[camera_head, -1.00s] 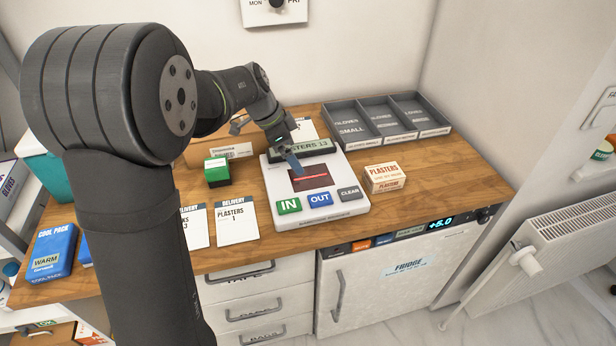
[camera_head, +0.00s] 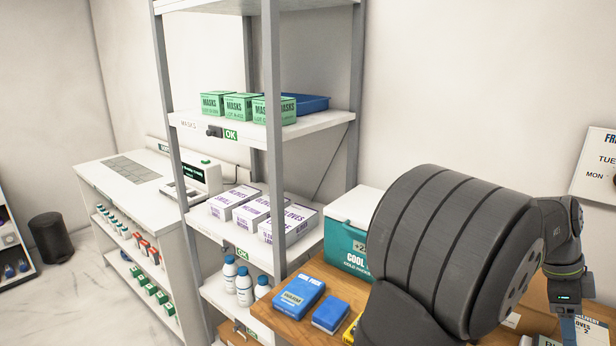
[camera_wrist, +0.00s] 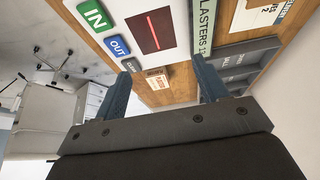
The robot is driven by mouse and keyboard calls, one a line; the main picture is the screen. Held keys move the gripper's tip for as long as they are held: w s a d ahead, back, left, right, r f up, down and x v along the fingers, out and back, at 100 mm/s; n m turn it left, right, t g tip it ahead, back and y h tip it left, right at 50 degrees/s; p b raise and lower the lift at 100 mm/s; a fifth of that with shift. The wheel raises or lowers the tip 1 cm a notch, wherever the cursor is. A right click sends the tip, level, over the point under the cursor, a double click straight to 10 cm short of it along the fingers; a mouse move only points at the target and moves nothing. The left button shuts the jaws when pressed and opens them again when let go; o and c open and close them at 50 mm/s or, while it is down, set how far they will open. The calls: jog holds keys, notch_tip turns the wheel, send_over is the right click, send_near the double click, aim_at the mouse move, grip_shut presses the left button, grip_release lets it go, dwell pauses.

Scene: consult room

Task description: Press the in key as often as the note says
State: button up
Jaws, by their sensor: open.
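In the wrist view the white keypad device shows its green IN key (camera_wrist: 95,15), blue OUT key (camera_wrist: 117,47), grey CLEAR key (camera_wrist: 130,64) and a dark screen (camera_wrist: 152,31) with a red line. A green strip (camera_wrist: 204,38) beside the screen reads "LASTERS 1" and a further digit I cannot read surely. My gripper (camera_wrist: 163,78) is open and empty, its fingers apart, with the keypad beyond them. In the head view the gripper (camera_head: 570,328) is at the lower right edge. The plasters note is out of view.
The head view shows a shelf (camera_head: 180,119) with mask boxes, glove boxes (camera_head: 290,225), a teal cool box (camera_head: 349,238) and blue packs (camera_head: 299,297).

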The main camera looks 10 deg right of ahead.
grip_shut()
dwell(1.4)
